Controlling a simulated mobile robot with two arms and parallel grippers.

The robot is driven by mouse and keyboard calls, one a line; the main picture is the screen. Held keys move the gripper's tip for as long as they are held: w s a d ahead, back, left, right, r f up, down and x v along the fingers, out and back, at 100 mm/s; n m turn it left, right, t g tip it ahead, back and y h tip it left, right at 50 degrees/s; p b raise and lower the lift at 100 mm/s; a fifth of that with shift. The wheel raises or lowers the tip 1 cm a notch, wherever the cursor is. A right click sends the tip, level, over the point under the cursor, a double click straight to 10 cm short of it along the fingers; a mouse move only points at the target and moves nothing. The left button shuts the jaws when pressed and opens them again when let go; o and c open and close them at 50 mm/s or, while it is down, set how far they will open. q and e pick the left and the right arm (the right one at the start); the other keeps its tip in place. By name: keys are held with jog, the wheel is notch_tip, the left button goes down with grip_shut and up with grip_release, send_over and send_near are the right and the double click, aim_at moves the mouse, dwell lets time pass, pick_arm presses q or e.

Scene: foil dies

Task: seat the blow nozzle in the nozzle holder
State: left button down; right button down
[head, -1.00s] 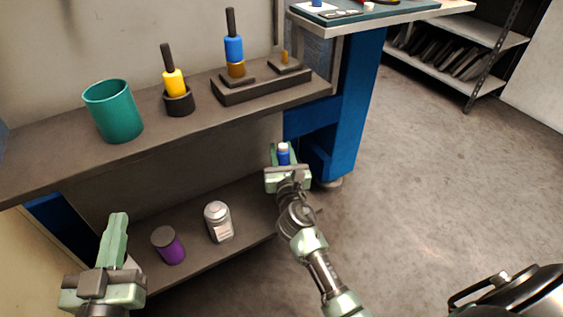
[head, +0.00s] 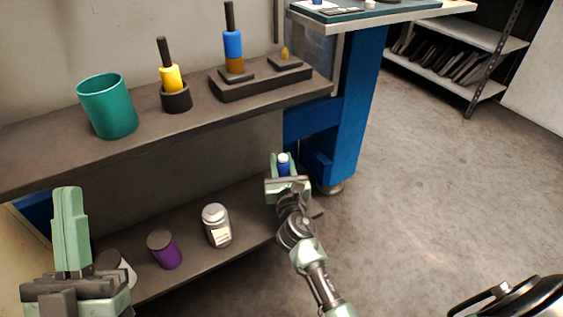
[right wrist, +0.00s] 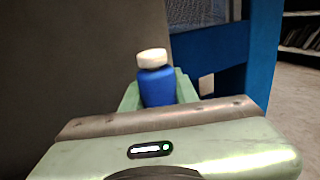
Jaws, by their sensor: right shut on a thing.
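My right gripper (head: 284,168) is shut on a blue bottle-like piece with a white top (right wrist: 155,80), held upright beyond the lower shelf's right end. On the upper shelf, a yellow piece with a black stem (head: 171,75) stands in a dark round cup (head: 176,99). A blue piece with a black stem (head: 232,43) stands upright on an amber part on a dark block (head: 262,86). I cannot tell for sure which of these are the blow nozzle and its holder. My left gripper (head: 69,195) is at the lower left, its finger gap not readable.
A teal cup (head: 108,108) stands left on the upper shelf. A purple jar (head: 165,251), a silver-lidded bottle (head: 216,226) and a grey-lidded container (head: 117,268) are on the lower shelf. A blue bench leg (head: 357,110) stands right of the shelves. Open floor lies at right.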

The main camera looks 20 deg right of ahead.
jog(key=c, duration=1.1)
grip_release()
jog(key=shift+f, duration=0.1)
pick_arm(q)
jog(key=shift+s+r, duration=0.25)
jog(key=shift+s, duration=0.05)
